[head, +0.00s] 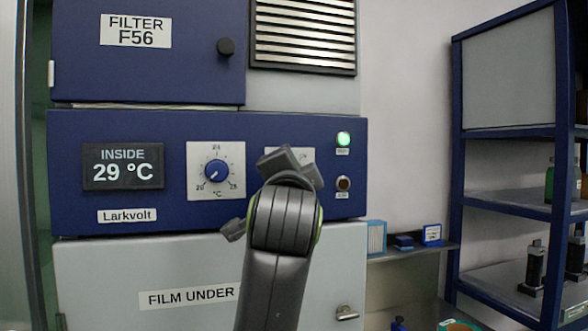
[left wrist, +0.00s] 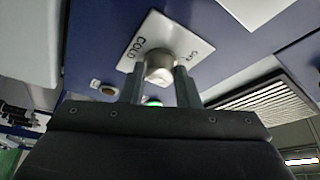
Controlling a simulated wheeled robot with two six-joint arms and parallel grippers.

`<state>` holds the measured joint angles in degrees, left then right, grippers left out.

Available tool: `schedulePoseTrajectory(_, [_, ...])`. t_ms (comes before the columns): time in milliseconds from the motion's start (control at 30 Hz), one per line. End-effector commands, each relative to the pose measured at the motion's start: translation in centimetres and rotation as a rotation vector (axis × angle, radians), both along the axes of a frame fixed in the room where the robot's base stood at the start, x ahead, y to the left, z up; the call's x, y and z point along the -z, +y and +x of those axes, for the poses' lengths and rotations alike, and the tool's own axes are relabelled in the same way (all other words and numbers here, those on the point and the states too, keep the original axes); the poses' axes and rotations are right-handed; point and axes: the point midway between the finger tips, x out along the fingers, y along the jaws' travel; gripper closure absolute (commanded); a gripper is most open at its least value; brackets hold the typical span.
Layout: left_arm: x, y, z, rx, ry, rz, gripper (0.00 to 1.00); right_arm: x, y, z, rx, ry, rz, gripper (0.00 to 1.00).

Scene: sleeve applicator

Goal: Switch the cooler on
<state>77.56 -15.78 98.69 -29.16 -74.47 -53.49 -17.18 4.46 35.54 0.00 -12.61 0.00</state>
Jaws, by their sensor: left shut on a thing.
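The cooler's dark blue control panel (head: 140,124) spans the middle of the head view. Its display (head: 123,167) reads INSIDE 29 °C. A blue temperature dial (head: 217,171) sits on a white plate. In the left wrist view a grey knob (left wrist: 160,68) stands on a white plate (left wrist: 178,30) lettered COLD and OFF. My left gripper (left wrist: 160,84) is shut on this knob, one finger on each side. In the head view my left gripper (head: 289,164) covers the knob and most of its plate. Which word the knob points to I cannot tell. My right gripper is not in view.
A green lamp (head: 343,138) is lit right of the knob, with a dark round fitting (head: 343,184) below it. A FILTER F56 door (head: 190,65) and a vent grille (head: 303,35) are above. Shelves (head: 500,190) with bottles stand at the right.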

Motion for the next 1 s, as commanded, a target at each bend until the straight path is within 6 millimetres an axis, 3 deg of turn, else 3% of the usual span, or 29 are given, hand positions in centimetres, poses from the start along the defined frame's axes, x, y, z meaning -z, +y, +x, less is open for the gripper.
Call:
schedulePoseTrajectory(500, [-0.32,0.13,0.0,-0.003,0.104,0.321,0.94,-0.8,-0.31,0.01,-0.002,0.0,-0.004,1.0])
schedulePoseTrajectory(1000, [-0.3,0.13,0.01,-0.003,0.123,0.38,0.94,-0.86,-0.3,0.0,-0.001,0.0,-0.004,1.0])
